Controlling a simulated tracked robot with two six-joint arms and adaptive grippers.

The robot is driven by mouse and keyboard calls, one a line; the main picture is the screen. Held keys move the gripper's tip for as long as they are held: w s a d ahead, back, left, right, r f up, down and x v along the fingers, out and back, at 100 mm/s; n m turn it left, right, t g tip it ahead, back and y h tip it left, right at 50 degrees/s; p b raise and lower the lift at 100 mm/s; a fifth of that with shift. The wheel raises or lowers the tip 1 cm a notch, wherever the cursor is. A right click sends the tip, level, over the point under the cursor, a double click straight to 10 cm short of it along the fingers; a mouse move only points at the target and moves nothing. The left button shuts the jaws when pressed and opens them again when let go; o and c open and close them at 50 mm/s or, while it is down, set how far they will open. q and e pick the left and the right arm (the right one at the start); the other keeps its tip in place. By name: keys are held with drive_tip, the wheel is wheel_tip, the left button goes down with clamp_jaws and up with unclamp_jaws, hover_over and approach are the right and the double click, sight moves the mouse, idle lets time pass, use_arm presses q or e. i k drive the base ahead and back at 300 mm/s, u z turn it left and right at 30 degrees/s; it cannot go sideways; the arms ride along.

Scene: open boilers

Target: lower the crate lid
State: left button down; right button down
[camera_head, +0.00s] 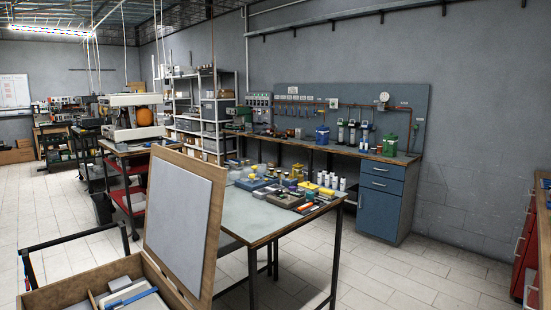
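The wooden crate (137,265) stands at the bottom left, partly cut off by the lower edge. Its lid (183,218) is raised and stands nearly upright along the crate's right side. The lid has a light wooden frame and a pale grey inner panel. Inside the crate are a light grey and white item (135,297) and a bluish edge, only partly visible. Neither of my grippers shows in this view.
A table (262,222) with boxes, bottles and small parts stands right of the lid. A dark metal rail (70,236) rises behind the crate. A blue drawer cabinet (383,203) and workbench line the wall. Tiled floor (400,275) is clear at the lower right.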

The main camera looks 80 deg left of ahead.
sight(185, 195)
drive_tip(key=z, duration=0.25)
drive_tip(key=i, duration=0.7)
drive_tip(key=u, duration=2.25)
drive_tip(key=i, duration=0.3)
drive_tip(key=u, duration=2)
drive_tip(key=k, duration=0.35)
drive_tip(key=u, duration=0.6)
drive_tip(key=i, duration=1.35)
drive_tip(key=z, duration=0.4)
